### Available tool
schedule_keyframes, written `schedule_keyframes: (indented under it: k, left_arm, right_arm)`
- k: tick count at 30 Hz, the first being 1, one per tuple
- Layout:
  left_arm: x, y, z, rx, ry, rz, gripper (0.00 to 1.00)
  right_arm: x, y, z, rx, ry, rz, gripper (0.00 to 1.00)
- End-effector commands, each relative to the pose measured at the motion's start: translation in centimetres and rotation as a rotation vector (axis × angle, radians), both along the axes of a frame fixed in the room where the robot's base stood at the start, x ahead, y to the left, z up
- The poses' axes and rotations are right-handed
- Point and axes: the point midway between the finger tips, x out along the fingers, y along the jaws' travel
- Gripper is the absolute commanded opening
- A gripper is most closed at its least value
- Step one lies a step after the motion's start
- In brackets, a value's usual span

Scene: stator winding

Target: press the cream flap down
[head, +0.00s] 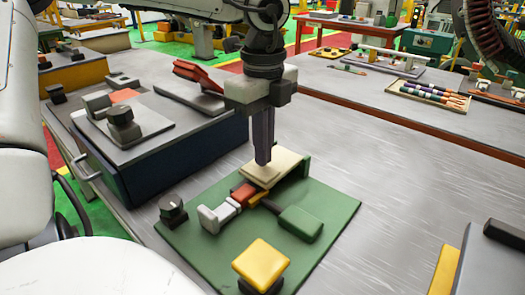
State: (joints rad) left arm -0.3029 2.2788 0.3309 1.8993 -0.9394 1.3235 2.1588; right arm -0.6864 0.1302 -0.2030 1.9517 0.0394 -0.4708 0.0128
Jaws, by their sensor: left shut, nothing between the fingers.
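The cream flap (283,164) is a pale flat piece at the back of the green board (322,199). It looks slightly tilted, and its underside is hidden. My left gripper (263,163) points straight down with its fingers shut and empty. Its fingertips are at the left part of the flap and appear to touch its top. I cannot tell how hard they press. My right gripper cannot be made out.
A dark box with fixtures (160,160) stands at the left.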

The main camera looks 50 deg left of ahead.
Motion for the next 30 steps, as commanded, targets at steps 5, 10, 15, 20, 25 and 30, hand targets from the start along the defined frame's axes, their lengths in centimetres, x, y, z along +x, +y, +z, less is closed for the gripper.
schedule_keyframes:
  k: [5,10,15,20,25,30]
  left_arm:
    - [0.0,0.0,1.1,0.001,0.000,0.001,0.00]
    - [0.0,0.0,2.6,0.001,0.000,0.001,0.00]
    - [0.0,0.0,3.9,0.001,-0.001,0.000,0.00]
    - [0.0,0.0,5.2,0.000,-0.001,0.000,0.00]
    - [0.0,0.0,6.6,0.001,-0.001,0.001,0.00]
    - [0.0,0.0,7.9,0.001,0.000,0.000,0.00]
  right_arm:
    - [0.0,0.0,0.8,-0.001,0.000,0.001,0.49]
    - [0.0,0.0,1.6,-0.001,0.000,0.001,0.49]
    - [0.0,0.0,2.4,-0.001,0.000,0.001,0.49]
    - [0.0,0.0,3.2,-0.001,0.000,0.001,0.49]
    - [0.0,0.0,4.1,-0.001,0.000,0.001,0.49]
    - [0.0,0.0,4.9,-0.001,0.000,0.001,0.49]
